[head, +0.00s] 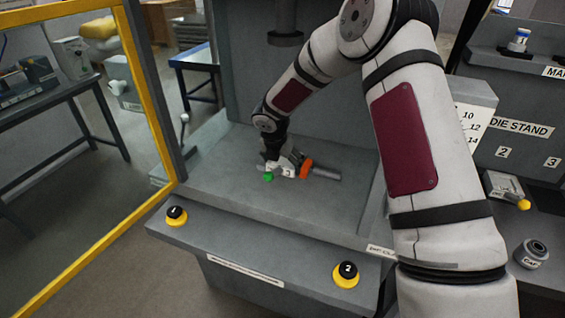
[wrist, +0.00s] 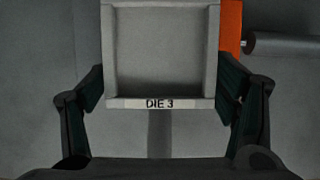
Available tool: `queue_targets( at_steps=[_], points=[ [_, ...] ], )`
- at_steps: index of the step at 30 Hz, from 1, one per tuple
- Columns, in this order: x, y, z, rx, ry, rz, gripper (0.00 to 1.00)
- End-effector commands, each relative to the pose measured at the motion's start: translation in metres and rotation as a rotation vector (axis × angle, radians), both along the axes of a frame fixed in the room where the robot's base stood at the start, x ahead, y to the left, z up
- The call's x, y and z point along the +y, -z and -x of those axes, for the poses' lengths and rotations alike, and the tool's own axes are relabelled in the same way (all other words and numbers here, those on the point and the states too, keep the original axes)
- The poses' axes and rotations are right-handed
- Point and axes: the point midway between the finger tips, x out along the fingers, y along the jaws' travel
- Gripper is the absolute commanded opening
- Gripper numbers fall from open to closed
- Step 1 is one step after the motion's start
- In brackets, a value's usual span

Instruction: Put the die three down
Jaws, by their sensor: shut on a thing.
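The die, a pale grey block labelled "DIE 3" (wrist: 160,103), fills the upper middle of the wrist view. My gripper (wrist: 160,100) is shut on it, with a dark finger on each side. In the head view my gripper (head: 279,162) is low over the grey press bed (head: 230,190), and the die (head: 287,170) is partly hidden by it. I cannot tell whether the die touches the bed. The die stand (head: 520,127) is at the right of the head view, with places marked 2 and 3.
An orange part (head: 306,168) and a grey cylinder (head: 326,174) lie right beside the die; a green piece (head: 268,177) is at its left. Buttons 1 (head: 176,214) and 2 (head: 346,273) are on the front ledge. A yellow post (head: 150,90) stands left. The front of the bed is clear.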

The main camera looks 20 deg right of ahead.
Motion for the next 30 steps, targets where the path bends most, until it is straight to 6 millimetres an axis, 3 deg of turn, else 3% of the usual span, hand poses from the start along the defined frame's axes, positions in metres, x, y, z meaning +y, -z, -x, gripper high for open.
queue_targets(
  at_steps=[22,23,25,30],
  points=[
    [0.0,0.015,0.001,0.005,-0.002,0.001,0.19],
    [-0.001,0.017,0.003,0.009,-0.001,0.001,0.82],
    [-0.001,0.017,0.003,0.011,-0.001,0.002,0.98],
    [0.0,0.016,0.003,0.011,-0.001,0.001,1.0]
  ],
)
